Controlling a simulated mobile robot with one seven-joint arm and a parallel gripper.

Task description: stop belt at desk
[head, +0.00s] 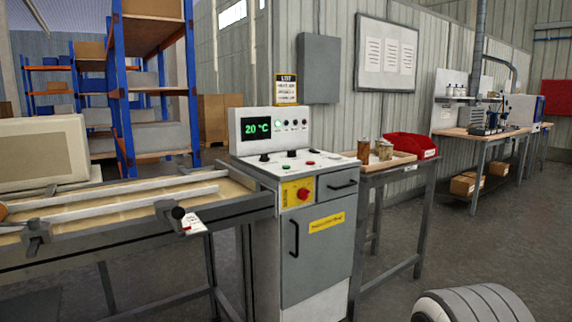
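The control desk (322,262) stands in the middle, grey and white with a door below. A red mushroom button (303,194) sits on a yellow plate on its front. Small green and red buttons and black knobs are on its sloped top. The belt (120,204) runs from the left edge up to the desk, between pale guide rails. Whether it is moving cannot be told. My gripper is not in view.
A side table (402,169) right of the desk holds a red bin (408,144) and two small brownish cartridges. A workbench (478,134) stands farther right. Blue shelving (120,90) is behind the belt. A beige housing (45,152) stands at left.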

